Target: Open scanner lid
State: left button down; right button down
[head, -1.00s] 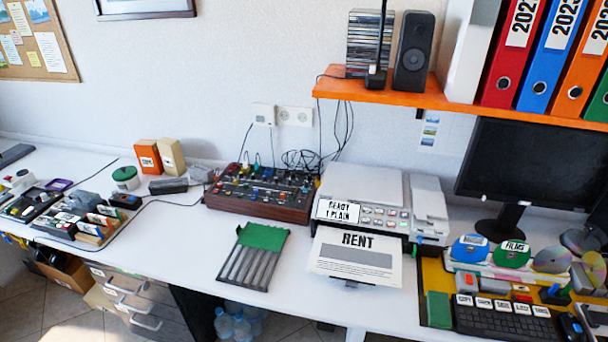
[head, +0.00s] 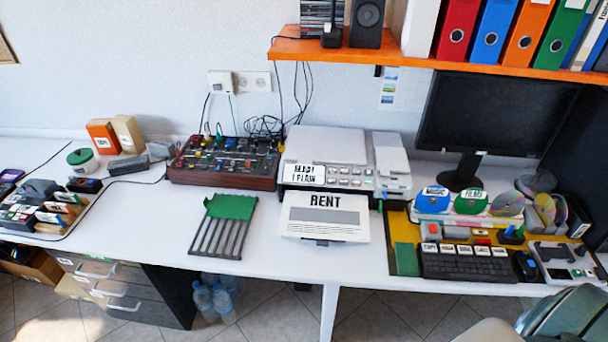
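The scanner (head: 330,160) is a light grey printer-like machine on the white desk, right of the mixer. Its flat grey lid (head: 327,144) lies shut on top. Its front panel has several buttons and a label reading "READY 1 PLAIN" (head: 305,174). A sheet headed "RENT" (head: 325,217) lies on the tray sticking out of its front. Neither of my grippers shows in the head view.
The orange shelf (head: 400,58) with binders and a speaker hangs above. A mixer (head: 222,162) is left of the scanner, a monitor (head: 480,115) and keyboard (head: 466,262) right. A green-topped slotted rack (head: 223,225) lies in front. Bare desk lies left of the rack.

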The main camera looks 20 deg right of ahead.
aim_at(306, 146)
jog(key=k+l+z, duration=0.1)
jog(key=z, duration=0.4)
jog(key=l+z, duration=0.3)
jog(key=z, duration=0.2)
